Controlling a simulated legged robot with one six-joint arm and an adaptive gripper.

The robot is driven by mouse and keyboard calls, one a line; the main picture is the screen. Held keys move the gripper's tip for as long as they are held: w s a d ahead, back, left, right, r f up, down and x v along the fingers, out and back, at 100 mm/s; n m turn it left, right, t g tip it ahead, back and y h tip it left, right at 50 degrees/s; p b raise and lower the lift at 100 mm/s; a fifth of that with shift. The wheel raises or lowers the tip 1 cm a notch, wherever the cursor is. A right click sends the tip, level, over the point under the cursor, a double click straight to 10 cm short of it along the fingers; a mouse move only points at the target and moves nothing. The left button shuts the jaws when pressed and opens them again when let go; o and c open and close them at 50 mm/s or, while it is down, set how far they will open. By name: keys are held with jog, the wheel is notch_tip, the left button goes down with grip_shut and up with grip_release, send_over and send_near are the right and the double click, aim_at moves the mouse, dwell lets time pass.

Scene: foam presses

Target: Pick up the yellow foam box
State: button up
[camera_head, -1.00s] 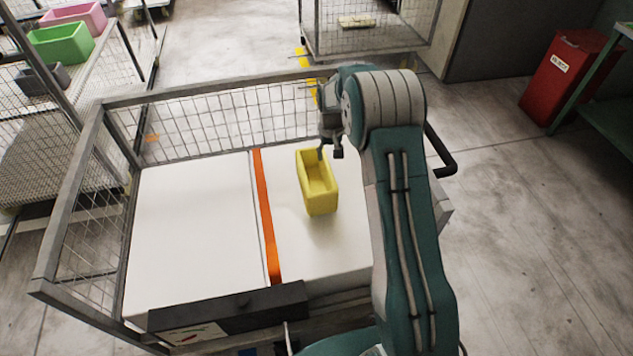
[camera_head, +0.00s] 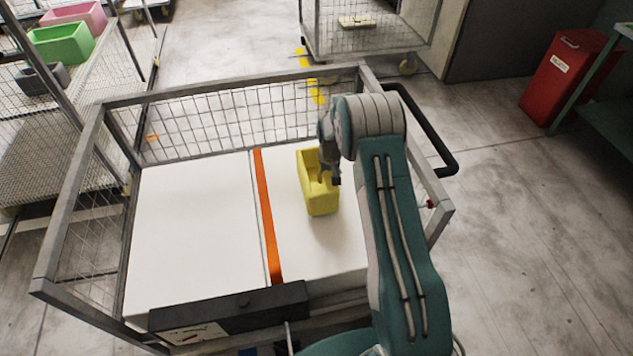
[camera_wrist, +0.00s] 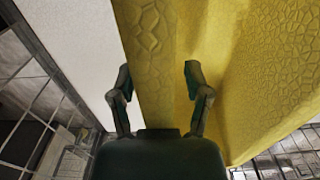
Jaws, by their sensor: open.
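The yellow foam box (camera_head: 318,196) is an open-topped box on the right half of the white cart surface (camera_head: 200,225), just right of an orange strip (camera_head: 266,215). My gripper (camera_head: 329,178) is at the box's right rear part, over or at its opening. In the wrist view the yellow box (camera_wrist: 265,75) fills much of the picture. There my gripper (camera_wrist: 157,82) is open, one finger on each side of a yellow wall. The left finger shows against the white surface, the right one against the box's inside. I cannot tell whether either finger touches the wall.
Mesh sides and a metal rim (camera_head: 230,88) enclose the cart around the white surface. The left half of the surface is clear. A rack at the left holds a green box (camera_head: 62,43) and a pink box (camera_head: 75,15). A red bin (camera_head: 566,75) stands far right.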

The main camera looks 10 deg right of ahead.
grip_shut()
